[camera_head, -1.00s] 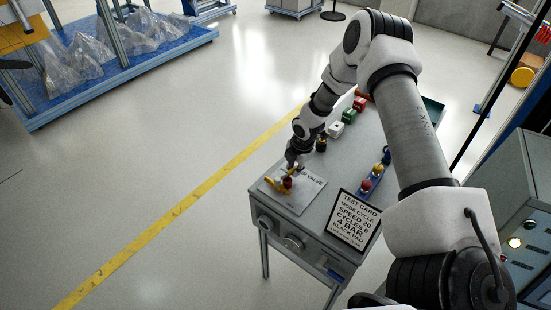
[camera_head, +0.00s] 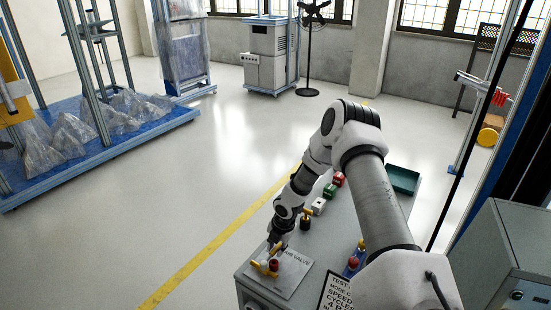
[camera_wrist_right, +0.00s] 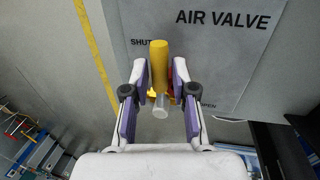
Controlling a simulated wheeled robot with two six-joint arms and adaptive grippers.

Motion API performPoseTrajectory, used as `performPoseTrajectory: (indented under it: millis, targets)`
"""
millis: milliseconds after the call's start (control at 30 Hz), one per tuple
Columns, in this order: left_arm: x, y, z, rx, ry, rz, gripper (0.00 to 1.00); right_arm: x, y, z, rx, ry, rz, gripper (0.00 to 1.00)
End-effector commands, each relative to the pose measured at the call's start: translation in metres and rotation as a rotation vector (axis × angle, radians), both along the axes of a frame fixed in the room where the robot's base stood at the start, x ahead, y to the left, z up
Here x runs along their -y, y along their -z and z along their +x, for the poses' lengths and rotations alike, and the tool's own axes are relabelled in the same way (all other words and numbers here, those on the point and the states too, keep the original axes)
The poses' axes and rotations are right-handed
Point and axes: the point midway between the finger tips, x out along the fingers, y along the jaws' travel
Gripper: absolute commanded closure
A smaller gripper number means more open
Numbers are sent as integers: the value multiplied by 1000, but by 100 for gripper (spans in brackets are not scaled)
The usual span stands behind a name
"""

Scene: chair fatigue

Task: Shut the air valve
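The air valve has a yellow lever (camera_wrist_right: 159,60) on a grey plate lettered AIR VALVE (camera_wrist_right: 250,60). In the wrist view the lever points up the picture, its end beside the word SHUT; the word OPEN is at lower right. My right gripper (camera_wrist_right: 160,82) is open, one finger on each side of the lever, with gaps showing. In the head view my right gripper (camera_head: 276,248) is down at the valve, near a red part (camera_head: 274,264) and yellow pieces. The finger contact is too small to tell there. My left gripper is not in view.
The grey bench (camera_head: 325,235) carries red, green and white blocks (camera_head: 329,192), a dark-green tray (camera_head: 402,180) and a test card (camera_head: 338,293). A grey cabinet (camera_head: 510,250) stands at right. The floor left of the bench is clear, with a yellow line (camera_head: 220,240).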

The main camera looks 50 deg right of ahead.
Motion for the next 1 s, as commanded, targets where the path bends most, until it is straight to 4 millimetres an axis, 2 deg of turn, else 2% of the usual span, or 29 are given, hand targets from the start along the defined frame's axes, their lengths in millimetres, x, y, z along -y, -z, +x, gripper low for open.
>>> performPoseTrajectory:
  millis: [333,467,567,800,1000]
  targets:
    - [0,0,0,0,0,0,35,0,-1,1,1,1,-1,52]
    - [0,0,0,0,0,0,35,0,-12,-1,3,1,4,52]
    - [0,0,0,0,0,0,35,0,-31,-4,6,2,5,52]
    - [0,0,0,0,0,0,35,2,-88,-14,8,3,5,52]
    - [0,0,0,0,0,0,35,3,-114,-20,3,2,2,52]
